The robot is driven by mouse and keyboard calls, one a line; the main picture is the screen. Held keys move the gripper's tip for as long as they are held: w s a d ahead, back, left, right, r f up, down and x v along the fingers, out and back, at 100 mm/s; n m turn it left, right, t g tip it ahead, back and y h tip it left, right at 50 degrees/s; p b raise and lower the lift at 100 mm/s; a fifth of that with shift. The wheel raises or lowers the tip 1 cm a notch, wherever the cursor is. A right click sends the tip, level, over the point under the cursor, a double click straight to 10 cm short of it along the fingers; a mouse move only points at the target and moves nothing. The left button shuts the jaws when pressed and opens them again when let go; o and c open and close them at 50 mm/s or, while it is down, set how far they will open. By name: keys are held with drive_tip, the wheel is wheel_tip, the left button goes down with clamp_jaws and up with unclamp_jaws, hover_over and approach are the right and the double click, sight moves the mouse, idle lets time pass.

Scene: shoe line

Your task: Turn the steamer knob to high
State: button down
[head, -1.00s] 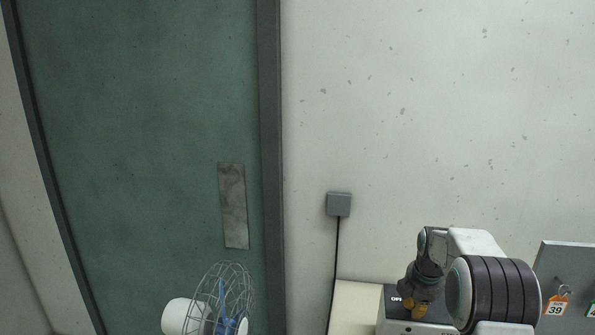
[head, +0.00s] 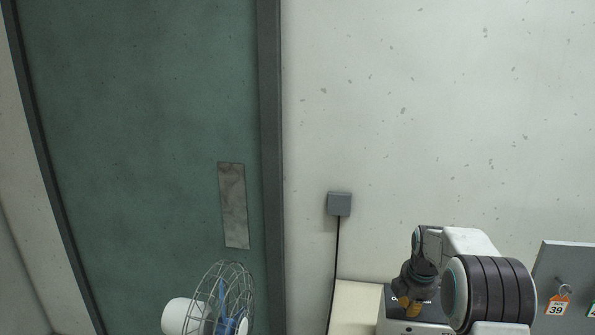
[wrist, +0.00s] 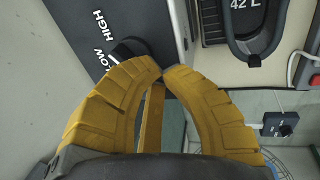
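The steamer (head: 395,328) stands low at the right in the head view, its dark top panel partly hidden by my arm. In the wrist view its panel (wrist: 60,22) carries the words HIGH and LOW in white. The dark round knob (wrist: 128,48) with a grey edge sits near LOW, partly covered by my left finger. My gripper (wrist: 162,71) has yellow fingers whose tips meet just beside the knob, with nothing visible between them. The left finger overlaps the knob; I cannot tell whether it touches. My gripper also shows over the panel in the head view (head: 409,309).
A wire-cage fan (head: 225,300) stands at the lower left before a green door (head: 150,130). A wall box (head: 339,204) has a cable running down. A grey board (head: 570,265) with hanging size tags is right of my arm. A dark holder marked 42 L (wrist: 213,25) lies beyond the panel.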

drive_tip(key=shift+s+a, duration=0.15)
drive_tip(key=shift+s, duration=0.05)
drive_tip(key=shift+r, duration=0.2)
drive_tip(key=shift+r+p, duration=2.15)
drive_tip(key=shift+r, duration=0.7)
